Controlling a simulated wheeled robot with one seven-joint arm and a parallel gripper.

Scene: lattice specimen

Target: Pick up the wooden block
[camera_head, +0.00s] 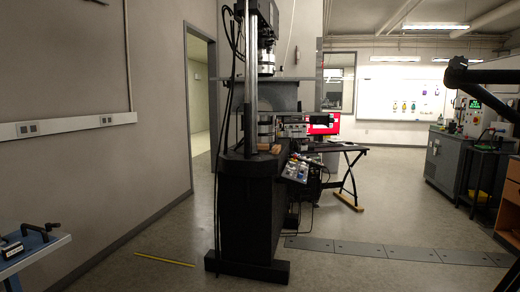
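A small light-brown block (276,149), which looks wooden, lies on the dark ledge of the tall black testing machine (247,215), near the middle of the view. A darker small piece (263,147) sits just left of it; it is too small to tell what it is. The block is well away from me, across open floor. My gripper is not in view, so I cannot see its opening or whether it holds anything.
The grey floor (350,270) in front is open, with a yellow strip (165,260) at left. A blue bench (45,250) juts in at lower left. A black table (335,149) stands behind the machine. Cabinets (450,158) line the right side.

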